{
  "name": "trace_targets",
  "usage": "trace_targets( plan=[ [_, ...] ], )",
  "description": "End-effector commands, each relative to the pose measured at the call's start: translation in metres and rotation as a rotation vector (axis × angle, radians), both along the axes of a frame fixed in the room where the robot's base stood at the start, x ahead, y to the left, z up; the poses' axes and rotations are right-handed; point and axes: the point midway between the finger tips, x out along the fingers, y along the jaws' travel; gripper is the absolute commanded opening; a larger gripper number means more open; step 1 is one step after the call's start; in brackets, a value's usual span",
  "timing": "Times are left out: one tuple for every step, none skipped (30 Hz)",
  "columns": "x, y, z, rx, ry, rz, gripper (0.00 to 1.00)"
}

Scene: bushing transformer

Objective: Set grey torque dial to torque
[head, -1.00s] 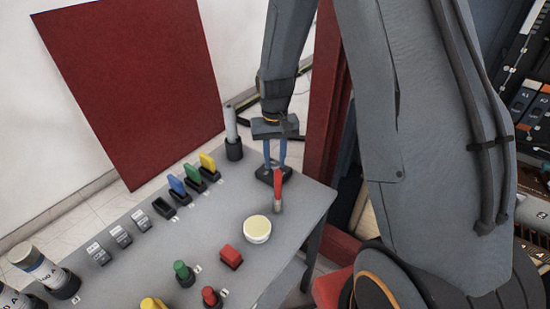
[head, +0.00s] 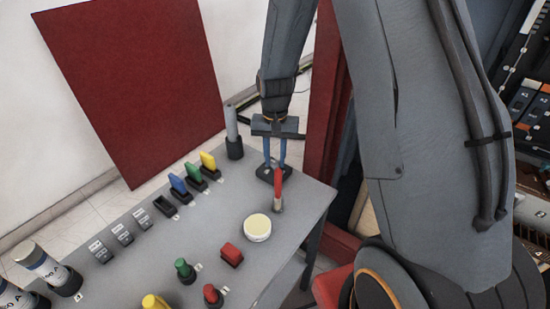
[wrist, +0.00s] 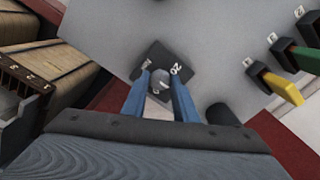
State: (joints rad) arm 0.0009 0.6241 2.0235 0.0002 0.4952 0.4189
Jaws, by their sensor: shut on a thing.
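The grey torque dial (wrist: 160,88) is a small round knob on a dark square base (wrist: 160,57), with small white markings around it. In the wrist view it sits between my two blue fingers. My gripper (wrist: 161,98) is shut on the dial from above. In the head view my gripper (head: 275,157) reaches down at the table's far right corner. The dark base (head: 265,176) shows under the fingers there, and the dial itself is hidden. Which marking the dial points to is too small to read.
A red-handled lever (head: 278,187) stands just in front of my gripper. A grey cylinder (head: 231,124) in a black holder stands to its left. A cream round button (head: 257,227), a red block (head: 231,254) and yellow (head: 208,160), green and blue tabs share the grey table (head: 215,214).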

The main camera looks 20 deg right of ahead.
Motion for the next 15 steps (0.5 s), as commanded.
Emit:
trace_targets(
  plan=[
    [0.003,-0.0009,0.002,0.0,-0.008,0.0,0.04],
    [0.0031,-0.0008,0.002,0.0,-0.008,0.0,0.04],
    [0.0031,-0.0009,0.0021,0.0,-0.008,0.0,0.29],
    [0.0031,-0.0009,0.0021,0.0,-0.008,0.0,0.35],
    [0.0029,-0.0009,0.002,-0.001,-0.007,0.0,0.4],
    [0.0026,-0.0007,0.0018,-0.001,-0.006,0.0,0.45],
    [0.0023,-0.0007,0.0016,-0.001,-0.006,0.0,0.45],
    [0.0021,-0.0006,0.0015,0.0,-0.005,0.0,0.45],
    [0.002,-0.0005,0.0013,0.0,-0.004,0.001,0.45],
    [0.0017,-0.0006,0.0012,-0.001,-0.004,0.001,0.45],
    [0.0015,-0.0005,0.0011,-0.001,-0.004,0.001,0.45],
    [0.0014,-0.0004,0.001,0.0,-0.003,0.001,0.45],
    [0.0013,-0.0003,0.0009,0.0,-0.003,0.001,0.45],
    [0.0013,-0.0003,0.001,0.0,-0.003,0.001,0.45],
    [0.0013,-0.0003,0.0016,0.0,-0.003,0.001,0.45]
  ],
)
